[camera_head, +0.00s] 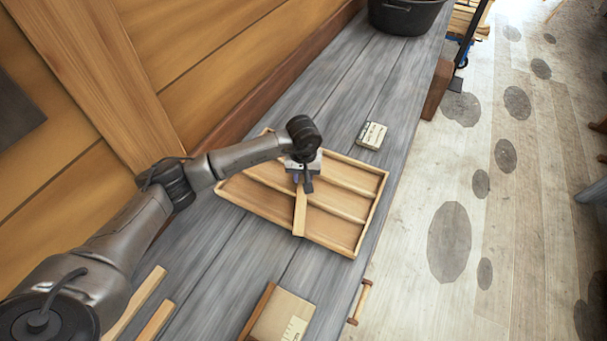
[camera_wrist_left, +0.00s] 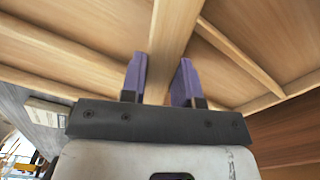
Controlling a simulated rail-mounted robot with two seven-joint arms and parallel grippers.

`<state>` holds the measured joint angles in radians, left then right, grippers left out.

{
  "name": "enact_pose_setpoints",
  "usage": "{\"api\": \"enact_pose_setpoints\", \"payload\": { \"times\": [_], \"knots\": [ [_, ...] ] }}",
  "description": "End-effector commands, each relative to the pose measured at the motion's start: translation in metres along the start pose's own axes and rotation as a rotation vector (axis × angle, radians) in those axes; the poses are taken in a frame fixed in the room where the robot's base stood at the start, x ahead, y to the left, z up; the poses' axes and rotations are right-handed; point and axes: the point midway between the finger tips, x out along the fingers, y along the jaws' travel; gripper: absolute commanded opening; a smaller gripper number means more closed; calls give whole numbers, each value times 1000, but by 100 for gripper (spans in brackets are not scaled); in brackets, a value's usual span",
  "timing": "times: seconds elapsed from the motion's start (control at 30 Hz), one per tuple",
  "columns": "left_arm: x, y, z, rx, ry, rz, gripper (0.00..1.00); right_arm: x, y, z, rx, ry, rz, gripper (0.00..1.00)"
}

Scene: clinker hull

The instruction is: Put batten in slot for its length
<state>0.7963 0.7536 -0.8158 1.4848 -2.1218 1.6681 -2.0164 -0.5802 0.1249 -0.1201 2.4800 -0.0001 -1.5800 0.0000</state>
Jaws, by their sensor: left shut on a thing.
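The slotted wooden tray (camera_head: 335,228) lies on the grey bench, with dividers making several long slots. My left gripper (camera_head: 304,184) is over the tray and shut on a light wooden batten (camera_head: 300,212). The batten runs across the tray's near part in the head view; whether it touches the tray floor or a divider I cannot tell. In the left wrist view the batten (camera_wrist_left: 171,42) stands between the two purple fingers (camera_wrist_left: 160,85), with the tray's slots and dividers (camera_wrist_left: 235,50) behind it. My right gripper is not in view.
Two more battens (camera_head: 136,303) lie at the bench's lower left. A small labelled box (camera_head: 371,135) sits beyond the tray, and a cardboard box (camera_head: 284,316) sits nearer. A black tub (camera_head: 403,16) stands at the far end. A plank wall (camera_head: 200,50) borders the bench on the left.

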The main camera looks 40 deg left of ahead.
Motion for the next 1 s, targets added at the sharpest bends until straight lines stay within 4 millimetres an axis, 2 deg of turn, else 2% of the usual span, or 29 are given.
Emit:
{"api": "enact_pose_setpoints", "payload": {
  "times": [0.33, 0.37, 0.6, 0.87, 1.0],
  "knots": [
    [5, 0, 0, 0, 1, 0, 0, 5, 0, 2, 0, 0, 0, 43],
    [4, 0, 0, 0, 1, 0, 31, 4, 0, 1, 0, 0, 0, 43],
    [3, 0, 0, 0, 0, 0, 54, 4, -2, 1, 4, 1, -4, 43],
    [2, 0, 0, 0, 0, 0, 55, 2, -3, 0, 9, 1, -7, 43],
    [-7, 0, -1, 0, 2, 1, 55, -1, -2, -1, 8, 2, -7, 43]
  ]
}}
